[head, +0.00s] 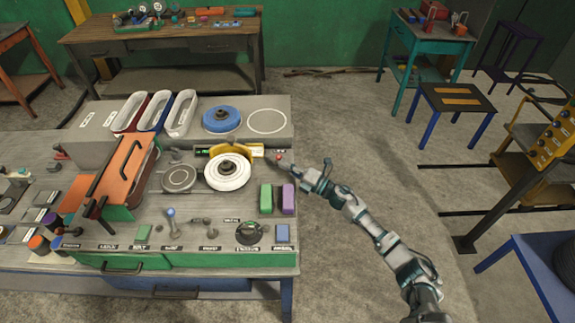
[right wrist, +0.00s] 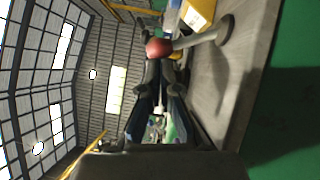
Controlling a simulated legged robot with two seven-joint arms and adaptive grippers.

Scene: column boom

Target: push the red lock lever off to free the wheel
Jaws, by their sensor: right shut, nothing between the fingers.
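The white wheel (head: 228,174) sits on the grey workbench panel (head: 205,215), with a yellow guard (head: 231,151) behind it. The red lock lever (head: 278,157) shows as a small red knob right of the wheel. In the right wrist view its red ball (right wrist: 158,47) sits on a grey arm running to a round pivot. My right gripper (head: 287,167) reaches in from the right and is shut and empty beside the lever. In the right wrist view its fingertips (right wrist: 160,68) are close below the red ball; I cannot tell whether they touch. My left gripper is not in view.
A green block (head: 265,198) and a purple block (head: 288,198) stand below the lever. A blue disc (head: 222,119) and several trays are behind the wheel. An orange-topped box (head: 122,172) stands at left. Open floor (head: 345,130) lies right of the bench.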

